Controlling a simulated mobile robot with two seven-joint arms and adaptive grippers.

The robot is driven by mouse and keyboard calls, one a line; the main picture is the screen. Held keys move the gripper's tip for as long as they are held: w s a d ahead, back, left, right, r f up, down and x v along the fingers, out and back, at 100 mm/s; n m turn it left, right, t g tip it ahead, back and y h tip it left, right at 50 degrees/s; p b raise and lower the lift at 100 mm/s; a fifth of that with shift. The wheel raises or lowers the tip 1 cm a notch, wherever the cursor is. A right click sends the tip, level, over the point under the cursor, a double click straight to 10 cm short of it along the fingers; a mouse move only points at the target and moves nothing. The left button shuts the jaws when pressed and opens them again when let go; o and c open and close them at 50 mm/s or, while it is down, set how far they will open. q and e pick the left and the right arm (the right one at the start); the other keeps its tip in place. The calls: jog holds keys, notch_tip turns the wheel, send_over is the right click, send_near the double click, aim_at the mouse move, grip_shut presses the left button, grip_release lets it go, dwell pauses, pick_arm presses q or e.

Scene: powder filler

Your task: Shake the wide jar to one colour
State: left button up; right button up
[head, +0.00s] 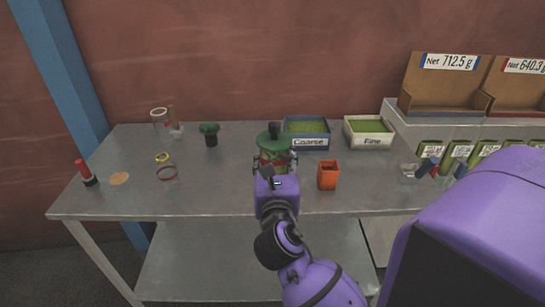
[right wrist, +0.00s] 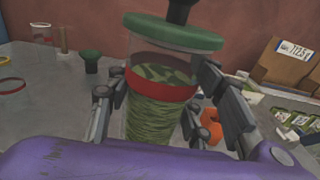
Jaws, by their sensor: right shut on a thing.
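The wide jar (head: 272,165) is a clear cylinder with a green lid (head: 275,140), topped by a dark knob. My right gripper (head: 274,163) is shut around its sides. In the right wrist view the jar (right wrist: 155,110) stands nearly upright between the fingers (right wrist: 160,108), with a red band (right wrist: 160,83) around it. Its contents are light and dark green, in streaks below the band and larger patches above it, not one even colour. Clear space shows under the lid. I cannot tell whether the jar's base touches the table. My left gripper is not in view.
Coarse (head: 309,143) and Fine (head: 371,141) trays of green powder stand behind. An orange cup (head: 327,177) stands close on the right. The table's front left is mostly clear.

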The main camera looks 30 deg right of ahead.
aim_at(275, 127)
jog(key=shift+r, duration=4.9)
jog(key=a, duration=0.5)
jog(key=d, duration=1)
jog(key=shift+a, duration=2.55)
jog(key=shift+a, duration=2.25)
jog(key=d, duration=0.9)
jog(key=shift+a, duration=2.25)
